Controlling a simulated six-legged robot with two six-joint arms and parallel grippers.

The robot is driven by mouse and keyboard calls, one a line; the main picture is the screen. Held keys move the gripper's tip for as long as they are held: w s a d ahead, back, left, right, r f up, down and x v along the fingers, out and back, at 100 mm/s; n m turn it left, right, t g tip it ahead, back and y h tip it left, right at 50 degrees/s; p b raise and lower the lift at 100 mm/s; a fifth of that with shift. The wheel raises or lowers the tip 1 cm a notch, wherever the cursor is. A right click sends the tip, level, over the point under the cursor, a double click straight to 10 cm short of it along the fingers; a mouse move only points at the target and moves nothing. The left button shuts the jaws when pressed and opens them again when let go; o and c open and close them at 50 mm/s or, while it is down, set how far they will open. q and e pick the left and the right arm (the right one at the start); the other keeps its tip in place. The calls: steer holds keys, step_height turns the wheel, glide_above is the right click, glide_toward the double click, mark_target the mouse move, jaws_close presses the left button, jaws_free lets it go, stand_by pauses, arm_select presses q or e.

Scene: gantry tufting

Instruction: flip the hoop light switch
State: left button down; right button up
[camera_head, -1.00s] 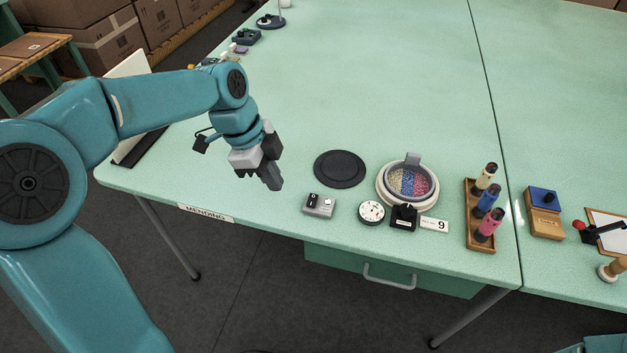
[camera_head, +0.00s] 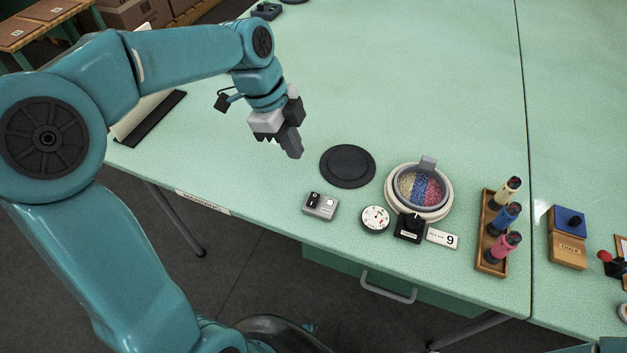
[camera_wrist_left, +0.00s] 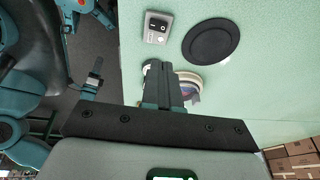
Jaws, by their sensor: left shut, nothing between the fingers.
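The light switch is a small grey box (camera_head: 321,205) with a black rocker on its left part, near the table's front edge in the head view. It also shows at the top of the left wrist view (camera_wrist_left: 157,27). The hoop (camera_head: 421,188) is a round grey frame with coloured fill, seated on a pale round base to the right. My left gripper (camera_head: 294,152) is shut and empty, above the table, up and left of the switch box in the head view. In the left wrist view its fingers (camera_wrist_left: 164,88) partly cover the hoop. My right gripper is not in view.
A black round disc (camera_head: 347,166) lies behind the switch. A white dial (camera_head: 375,219), a black knob box (camera_head: 410,228) and a "9" card (camera_head: 442,238) stand to its right. A wooden rack (camera_head: 492,250) holds bottles. The table left of the switch is clear.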

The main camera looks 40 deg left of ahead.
arm_select(q)
glide_toward(314, 196)
steer(key=x, duration=0.5)
steer(key=shift+s+d, duration=0.1)
steer(key=shift+d, duration=0.15)
steer(key=shift+w+f, duration=0.2)
steer(key=shift+f, duration=0.5)
